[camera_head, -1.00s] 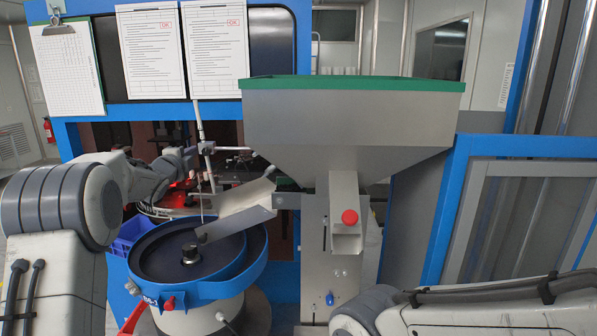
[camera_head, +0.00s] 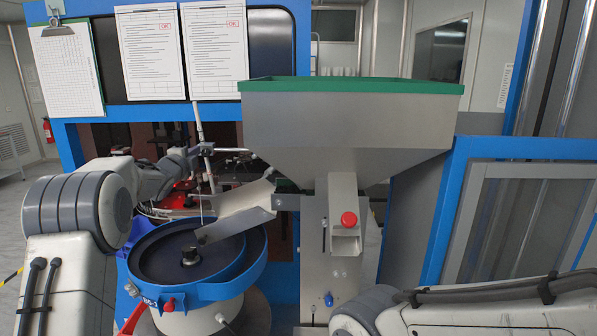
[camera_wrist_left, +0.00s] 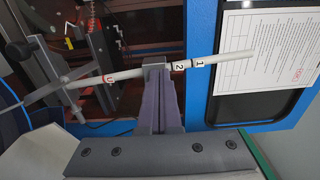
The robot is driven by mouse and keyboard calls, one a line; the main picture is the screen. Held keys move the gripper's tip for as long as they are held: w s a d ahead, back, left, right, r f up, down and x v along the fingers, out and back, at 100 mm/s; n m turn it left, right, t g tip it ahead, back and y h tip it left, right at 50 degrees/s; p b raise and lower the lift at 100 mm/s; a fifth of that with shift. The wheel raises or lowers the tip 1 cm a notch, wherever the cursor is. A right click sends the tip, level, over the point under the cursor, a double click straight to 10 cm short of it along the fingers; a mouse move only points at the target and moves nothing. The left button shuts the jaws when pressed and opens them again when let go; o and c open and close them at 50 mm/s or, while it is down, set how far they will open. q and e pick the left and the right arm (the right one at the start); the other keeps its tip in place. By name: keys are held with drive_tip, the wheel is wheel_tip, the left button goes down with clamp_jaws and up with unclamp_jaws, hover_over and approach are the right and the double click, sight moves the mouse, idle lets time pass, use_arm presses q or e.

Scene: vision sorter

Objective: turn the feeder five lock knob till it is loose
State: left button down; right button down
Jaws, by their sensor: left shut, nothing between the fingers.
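The feeder's round blue-rimmed bowl (camera_head: 255,268) stands left of the hopper in the head view. A small red knob (camera_head: 168,304) sits on its front rim, and a larger red knob (camera_head: 349,219) is on the hopper chute. I cannot tell which, if either, is the lock knob. My left gripper (camera_head: 199,150) reaches in behind the bowl, close to the upright rod. In the left wrist view its fingers (camera_wrist_left: 157,95) are shut and empty, pointing at a small clamp block (camera_wrist_left: 154,66) on a pale numbered rod (camera_wrist_left: 215,62). Contact is unclear. My right gripper is out of view.
The grey hopper (camera_head: 345,125) with a green rim and its metal trough (camera_head: 235,217) stand right of my left gripper. The blue machine frame (camera_head: 285,170) surrounds the opening behind. Paper sheets (camera_head: 150,55) hang above. My right arm crosses the lower right.

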use_arm(q)
drive_tip(key=shift+d+f+b, duration=0.15)
drive_tip(key=shift+d+b, duration=0.15)
drive_tip(key=shift+b, duration=0.05)
idle(0.5)
drive_tip(key=shift+f+b, duration=0.2)
drive_tip(key=shift+b, duration=0.1)
drive_tip(key=shift+f+b, duration=0.7)
drive_tip(key=shift+b, duration=0.8)
drive_tip(key=shift+d, duration=0.1)
drive_tip(key=shift+f, duration=0.1)
drive_tip(key=s+a+b, duration=0.1)
drive_tip(key=s+b, duration=0.3)
drive_tip(key=s, duration=0.2)
drive_tip(key=shift+b, duration=0.3)
